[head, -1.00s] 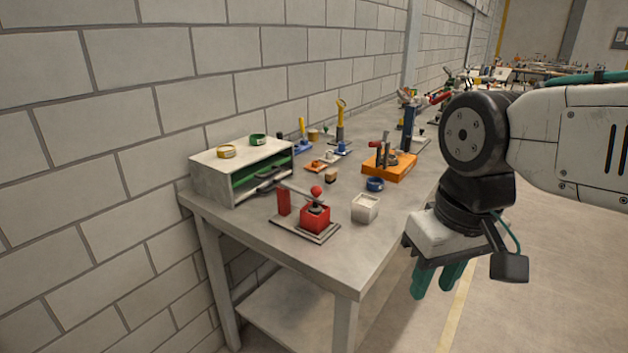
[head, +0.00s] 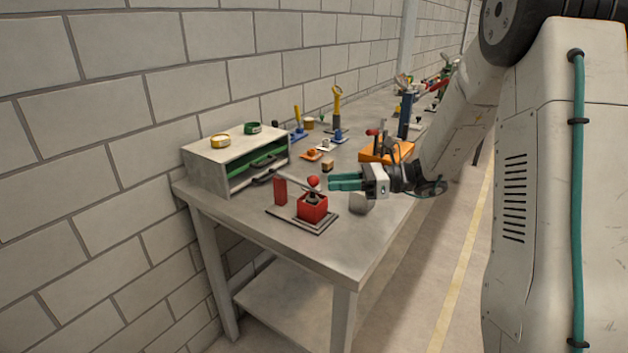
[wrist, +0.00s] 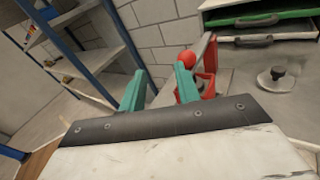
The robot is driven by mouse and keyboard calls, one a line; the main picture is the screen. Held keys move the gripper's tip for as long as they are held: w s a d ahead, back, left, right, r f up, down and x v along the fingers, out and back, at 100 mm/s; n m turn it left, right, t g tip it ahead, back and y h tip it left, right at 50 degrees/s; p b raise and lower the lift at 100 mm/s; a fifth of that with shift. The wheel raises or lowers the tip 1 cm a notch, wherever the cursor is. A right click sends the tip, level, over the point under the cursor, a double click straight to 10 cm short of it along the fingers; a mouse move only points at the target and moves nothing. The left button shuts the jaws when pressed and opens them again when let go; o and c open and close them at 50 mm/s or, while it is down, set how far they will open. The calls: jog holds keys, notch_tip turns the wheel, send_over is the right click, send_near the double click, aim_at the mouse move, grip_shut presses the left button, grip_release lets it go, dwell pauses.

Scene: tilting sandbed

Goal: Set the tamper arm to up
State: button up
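A red press-like device, which looks like the tamper (head: 312,207), stands on a grey base plate (head: 322,224) near the table's front. It has a red post (head: 280,191) and a thin grey arm running roughly level over a red block. A red ball knob (head: 313,182) sits above the block. In the wrist view the red ball (wrist: 187,58) and red body (wrist: 209,82) show just beyond the right finger, partly hidden by it. My gripper (head: 346,181) is to the right of the knob at about its height, apart from it. Its teal fingers (wrist: 159,92) are spread and empty.
A grey shelf unit (head: 205,165) with green-lined slots stands left of the device. A pale cup (head: 361,203) stands close below my gripper. An orange block fixture (head: 377,156) is behind it. The table's front corner (head: 340,268) is clear.

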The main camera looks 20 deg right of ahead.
aim_at(314, 179)
jog(key=w+a, duration=0.1)
jog(key=w, duration=0.1)
jog(key=w+a+f+m+t, duration=0.1)
jog(key=w+a, duration=0.1)
jog(key=w+a+m+t, duration=0.1)
jog(key=shift+w+a+f, duration=0.25)
jog(key=shift+w+f, duration=0.05)
jog(key=shift+w, duration=0.1)
grip_shut()
